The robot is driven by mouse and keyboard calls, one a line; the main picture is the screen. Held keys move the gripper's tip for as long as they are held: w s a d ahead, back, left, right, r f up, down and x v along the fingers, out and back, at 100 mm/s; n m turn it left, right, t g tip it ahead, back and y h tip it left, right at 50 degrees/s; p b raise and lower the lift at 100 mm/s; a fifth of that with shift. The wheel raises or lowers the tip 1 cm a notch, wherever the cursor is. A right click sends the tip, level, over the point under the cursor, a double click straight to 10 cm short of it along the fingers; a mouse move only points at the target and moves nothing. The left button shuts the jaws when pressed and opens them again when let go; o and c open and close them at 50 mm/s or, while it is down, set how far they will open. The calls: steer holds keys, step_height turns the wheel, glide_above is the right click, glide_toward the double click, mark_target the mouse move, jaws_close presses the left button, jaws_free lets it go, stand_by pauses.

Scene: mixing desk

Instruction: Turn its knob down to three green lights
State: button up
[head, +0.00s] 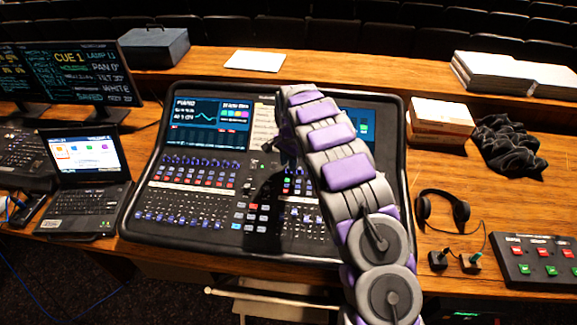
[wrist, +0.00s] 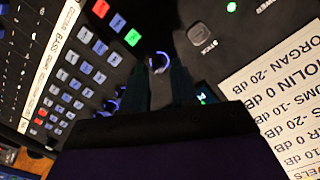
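The mixing desk (head: 192,232) fills the middle of the head view, with rows of knobs, buttons and faders. In the wrist view a knob with a blue-lit ring (wrist: 158,60) stands just beyond my fingertips. My gripper (wrist: 160,72) has its two dark fingers apart, with a grey surface showing between them. I cannot tell whether they touch the knob. A small green light (wrist: 202,98) shows right beside the right finger; other lights there may be hidden. In the head view my arm hides part of the desk.
A printed list of instruments and dB levels (wrist: 285,100) lies at the right in the wrist view. A laptop (head: 85,200) stands left of the desk. Headphones (head: 442,205) and a button box (head: 540,262) are at the right.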

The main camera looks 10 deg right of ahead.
steer(key=shift+f, duration=0.85)
jaws_close()
